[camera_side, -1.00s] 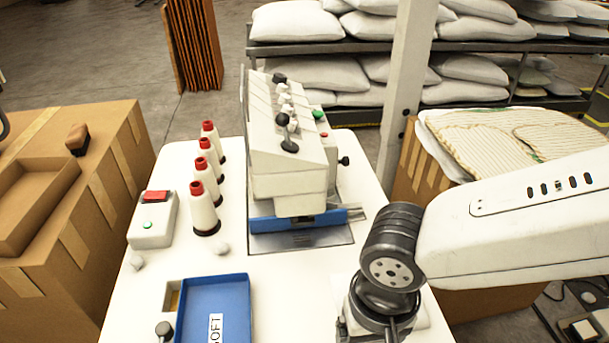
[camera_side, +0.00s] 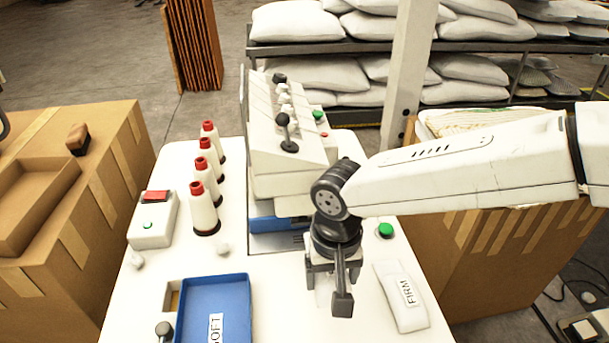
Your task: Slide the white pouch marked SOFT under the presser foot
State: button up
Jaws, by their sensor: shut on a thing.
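My gripper (camera_side: 333,293) is in front of the sewing machine (camera_side: 288,130), low over the white table. It is shut on a white piece (camera_side: 321,291), seen only in part between the fingers; I take it for the pouch, but no SOFT marking shows on it. The machine's blue part (camera_side: 272,223) is low at its front, above a grey plate (camera_side: 270,243). My wrist covers the right end of both. The presser foot cannot be made out. A white pouch marked FIRM (camera_side: 403,318) lies on the table, right of my gripper.
A blue tray (camera_side: 243,310) with a SOFT label is at the front left. Several red-topped thread cones (camera_side: 203,210) and a switch box (camera_side: 150,232) stand left of the machine. A green button (camera_side: 386,230) is at the right. The table between tray and gripper is clear.

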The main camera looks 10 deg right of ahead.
jog(key=shift+w+f, duration=0.25)
jog(key=shift+w, duration=0.25)
jog(key=shift+w+f, duration=0.2)
jog(key=shift+w, duration=0.25)
jog(key=shift+f, duration=0.2)
jog(key=shift+f, duration=3.35)
jog(key=shift+w+f, duration=0.15)
jog(key=shift+w, duration=3.05)
jog(key=shift+f, duration=0.2)
jog(key=o, duration=1)
